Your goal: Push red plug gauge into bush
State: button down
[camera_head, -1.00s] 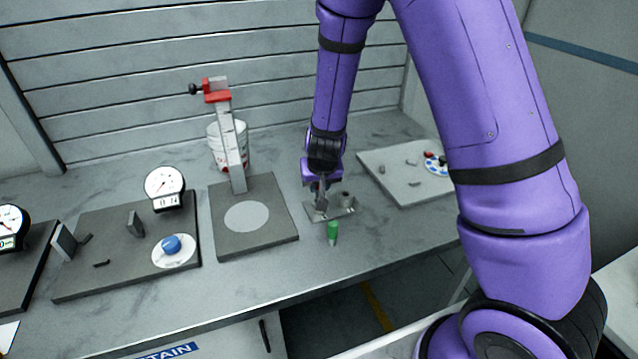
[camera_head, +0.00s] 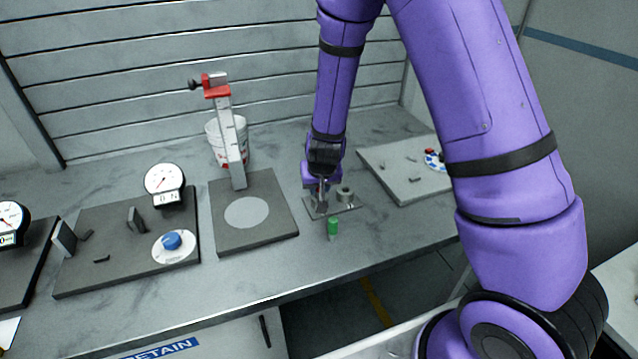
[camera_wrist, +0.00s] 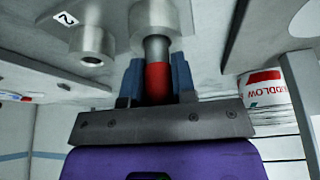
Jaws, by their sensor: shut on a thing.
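My gripper (camera_wrist: 156,85) is shut on the red plug gauge (camera_wrist: 158,82), gripping its red handle. In the wrist view the gauge's grey metal end (camera_wrist: 156,48) points at a wide metal bush (camera_wrist: 140,18) and meets its mouth. I cannot tell how deep the end sits. In the head view my gripper (camera_head: 322,205) points down over the small metal plate (camera_head: 347,209); the gauge and that bush are mostly hidden there. A second bush (camera_head: 345,191) stands right of my fingers; it also shows in the wrist view (camera_wrist: 93,45), by a "2" label.
A green plug gauge (camera_head: 333,227) stands in front of the plate. A height stand (camera_head: 233,150) on a dark base and a white bucket (camera_head: 213,135) are to the left. A light grey board (camera_head: 405,185) with small parts lies to the right.

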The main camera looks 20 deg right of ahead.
jog(key=shift+f, duration=0.2)
jog(key=c, duration=0.8)
grip_release()
jog(key=shift+c, duration=0.2)
jog(key=v, duration=1)
jog(key=shift+s+r, duration=0.2)
jog(key=shift+r, duration=0.1)
jog(key=shift+r, duration=0.1)
jog(key=s+d+r+n+y, duration=0.1)
jog(key=s+r+y, duration=0.1)
jog(key=s+r, duration=0.45)
jog(key=s+d+r+y, duration=0.1)
jog(key=s+d+r, duration=0.15)
jog(key=r, duration=0.65)
jog(key=s+d+r+h, duration=0.1)
jog(key=s+r, duration=0.3)
jog(key=s, duration=0.4)
jog(key=s+d+r+h, duration=0.1)
jog(key=s+d+r, duration=0.2)
jog(key=s, duration=0.6)
notch_tip(320, 180, up, 2)
jog(key=shift+r+n+t, duration=0.1)
jog(key=shift+n+t, duration=0.3)
